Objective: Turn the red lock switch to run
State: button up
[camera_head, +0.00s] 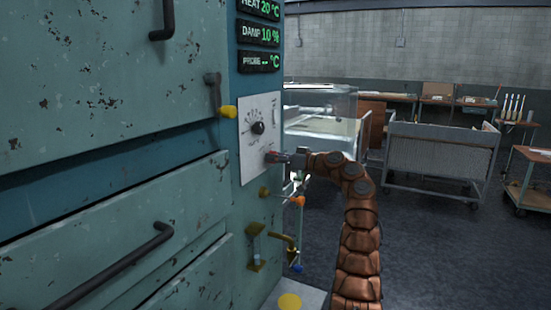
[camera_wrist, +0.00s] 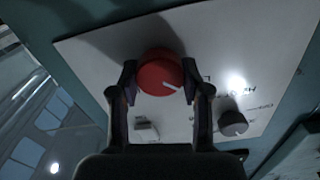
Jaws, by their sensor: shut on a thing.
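The red lock switch (camera_wrist: 160,72) is a round red knob with a white pointer line on a pale control panel (camera_wrist: 95,50). In the wrist view it sits between the two fingertips of my gripper (camera_wrist: 160,82), which is shut on its sides. The pointer line slants toward the lower right in that view. Most of the panel lettering is too small or glared to read. In the head view the red switch (camera_head: 270,156) shows low on the panel (camera_head: 245,165), with my gripper (camera_head: 280,157) reaching it from the right.
A black dial (camera_head: 258,128) sits above the switch on the panel. A yellow knob (camera_head: 229,112) juts out at the panel's left. Below are an orange knob (camera_head: 298,201) and brass fittings (camera_head: 256,250). A wheeled cart (camera_head: 440,150) stands on the open floor at right.

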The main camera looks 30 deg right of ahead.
jog(key=c, duration=0.4)
